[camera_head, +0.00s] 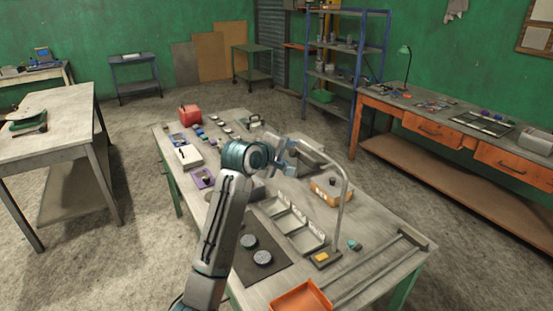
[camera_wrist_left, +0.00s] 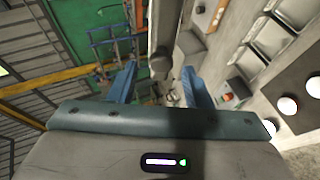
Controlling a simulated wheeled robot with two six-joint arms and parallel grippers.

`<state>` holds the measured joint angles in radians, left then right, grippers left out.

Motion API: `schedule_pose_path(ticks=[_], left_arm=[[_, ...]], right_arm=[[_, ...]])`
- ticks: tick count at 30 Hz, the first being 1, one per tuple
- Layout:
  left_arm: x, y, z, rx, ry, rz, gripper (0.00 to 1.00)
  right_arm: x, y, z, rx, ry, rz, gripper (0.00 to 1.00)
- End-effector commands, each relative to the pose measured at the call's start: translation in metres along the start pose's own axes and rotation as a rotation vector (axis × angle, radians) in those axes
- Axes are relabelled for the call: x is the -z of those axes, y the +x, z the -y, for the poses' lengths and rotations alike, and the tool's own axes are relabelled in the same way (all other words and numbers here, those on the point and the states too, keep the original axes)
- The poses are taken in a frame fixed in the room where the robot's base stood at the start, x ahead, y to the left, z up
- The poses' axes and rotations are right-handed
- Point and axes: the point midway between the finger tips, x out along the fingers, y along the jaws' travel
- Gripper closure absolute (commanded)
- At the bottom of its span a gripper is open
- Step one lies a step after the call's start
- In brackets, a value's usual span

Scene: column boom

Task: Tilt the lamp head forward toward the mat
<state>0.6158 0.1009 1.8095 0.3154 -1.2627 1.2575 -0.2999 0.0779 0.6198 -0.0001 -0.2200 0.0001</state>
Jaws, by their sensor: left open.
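A lamp with a thin grey arched neck (camera_head: 344,192) stands on the workbench, its base (camera_head: 322,258) near the front right. The neck bends over toward my left gripper (camera_head: 288,155), where the lamp head is mostly hidden or hard to make out. My left gripper is open with blue fingers, above the bench beside the neck's upper end. In the left wrist view, a grey bar (camera_wrist_left: 163,28) comes down between the open fingers (camera_wrist_left: 160,85); I cannot tell whether they touch it. A dark mat (camera_head: 272,264) with round discs lies on the bench. My right gripper is not in view.
An orange bench (camera_head: 448,128) with a green lamp (camera_head: 405,58) stands right.

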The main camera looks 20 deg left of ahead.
Motion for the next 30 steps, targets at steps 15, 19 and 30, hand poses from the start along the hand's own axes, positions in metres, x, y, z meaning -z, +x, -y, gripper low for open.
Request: schedule_pose_path(ticks=[15, 19, 30], left_arm=[[-0.001, -0.065, -0.001, -0.003, 0.0, 0.0, 0.55], [-0.001, -0.065, -0.001, -0.002, -0.001, 0.0, 0.55], [-0.003, -0.064, 0.01, 0.014, 0.018, 0.001, 0.55]], right_arm=[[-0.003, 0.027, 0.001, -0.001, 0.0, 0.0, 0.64], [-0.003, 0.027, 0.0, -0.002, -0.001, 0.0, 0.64], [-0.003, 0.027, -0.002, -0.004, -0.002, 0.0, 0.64]])
